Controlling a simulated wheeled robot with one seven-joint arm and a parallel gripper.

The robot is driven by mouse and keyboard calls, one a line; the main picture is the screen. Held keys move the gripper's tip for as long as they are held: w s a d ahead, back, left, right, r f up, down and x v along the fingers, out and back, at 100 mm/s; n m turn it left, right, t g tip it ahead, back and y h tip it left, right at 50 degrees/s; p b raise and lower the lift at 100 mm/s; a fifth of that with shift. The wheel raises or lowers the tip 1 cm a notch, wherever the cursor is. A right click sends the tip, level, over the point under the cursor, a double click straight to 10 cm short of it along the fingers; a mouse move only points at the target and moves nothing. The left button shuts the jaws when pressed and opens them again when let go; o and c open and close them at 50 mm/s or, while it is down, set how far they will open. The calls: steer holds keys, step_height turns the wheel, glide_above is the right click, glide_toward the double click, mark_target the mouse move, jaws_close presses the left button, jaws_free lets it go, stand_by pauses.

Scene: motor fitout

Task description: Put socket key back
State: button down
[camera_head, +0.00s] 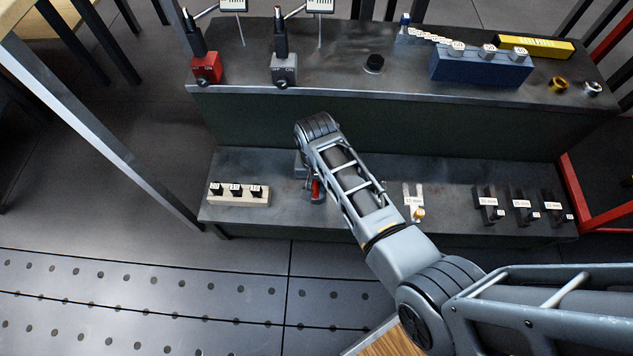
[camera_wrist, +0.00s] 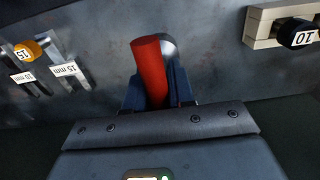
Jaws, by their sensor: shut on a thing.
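My gripper (camera_head: 309,182) reaches down at the lower bench shelf in the head view, mostly hidden behind my arm. In the wrist view my gripper (camera_wrist: 157,88) is shut on a red-handled tool (camera_wrist: 149,68), which seems to be the socket key. A rounded grey metal part shows behind the red handle. The red of the tool (camera_head: 316,189) also shows beside the gripper in the head view. The tool's lower end is hidden, and I cannot tell whether it touches the shelf.
On the lower shelf (camera_head: 455,165), a beige holder (camera_head: 240,202) with three labelled black pieces stands left; a yellow-ended tool (camera_head: 418,214) and labelled black holders (camera_head: 522,205) stand right. The upper shelf carries a blue rack (camera_head: 480,69), yellow box (camera_head: 536,46), and red (camera_head: 207,68) and grey (camera_head: 284,68) units.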

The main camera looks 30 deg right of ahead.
steer(key=shift+r, duration=0.1)
steer(key=c, duration=1)
jaws_free()
steer(key=shift+o, duration=0.2)
step_height(320, 180, up, 12)
steer(key=p, duration=0.4)
steer(key=shift+p, duration=0.4)
